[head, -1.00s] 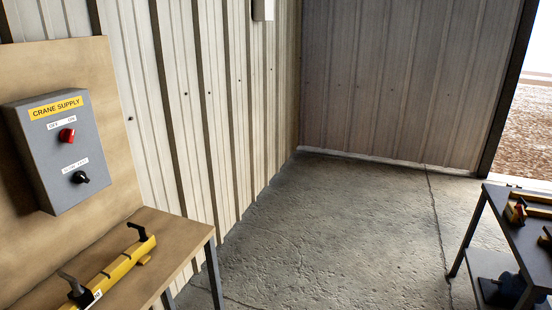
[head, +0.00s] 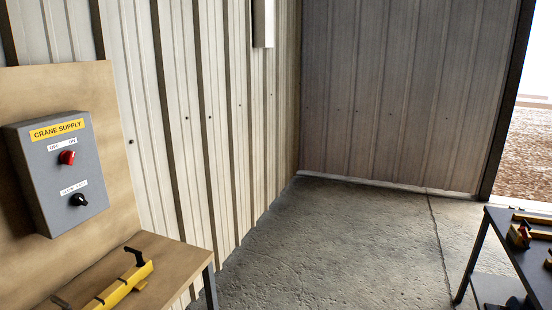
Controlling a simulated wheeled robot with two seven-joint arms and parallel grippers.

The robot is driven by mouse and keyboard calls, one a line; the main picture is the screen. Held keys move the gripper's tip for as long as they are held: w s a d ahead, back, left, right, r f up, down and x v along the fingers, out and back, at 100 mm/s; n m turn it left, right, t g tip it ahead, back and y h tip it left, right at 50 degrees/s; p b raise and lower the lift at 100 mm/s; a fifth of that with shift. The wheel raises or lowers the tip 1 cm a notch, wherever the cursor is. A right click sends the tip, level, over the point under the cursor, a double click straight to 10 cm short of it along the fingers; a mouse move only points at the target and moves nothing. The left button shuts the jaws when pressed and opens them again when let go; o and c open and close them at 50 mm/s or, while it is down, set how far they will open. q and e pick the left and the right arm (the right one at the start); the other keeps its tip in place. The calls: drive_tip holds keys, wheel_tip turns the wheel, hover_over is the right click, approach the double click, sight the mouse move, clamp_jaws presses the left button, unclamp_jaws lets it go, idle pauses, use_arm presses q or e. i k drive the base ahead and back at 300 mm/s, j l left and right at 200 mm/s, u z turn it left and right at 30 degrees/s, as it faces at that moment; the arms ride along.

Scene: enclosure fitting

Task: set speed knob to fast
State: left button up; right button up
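The speed knob (head: 78,200) is a small black knob low on the front of the grey crane supply box (head: 35,175) at the left. A small white label (head: 74,187) sits just above it, with lettering too small to read surely. A red knob (head: 67,157) sits higher on the same face, under an OFF/ON label (head: 62,145). The box is fixed to a tan upright board. Neither of my grippers is in view.
A wooden bench (head: 185,262) with a yellow bar tool (head: 125,285) stands below the box. A dark table (head: 525,240) with yellow and black items stands at the right. The concrete floor (head: 340,245) between them is clear.

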sight(78, 199)
drive_tip(key=u, duration=1.25)
drive_tip(key=i+u, duration=0.15)
drive_tip(key=k+l, duration=0.05)
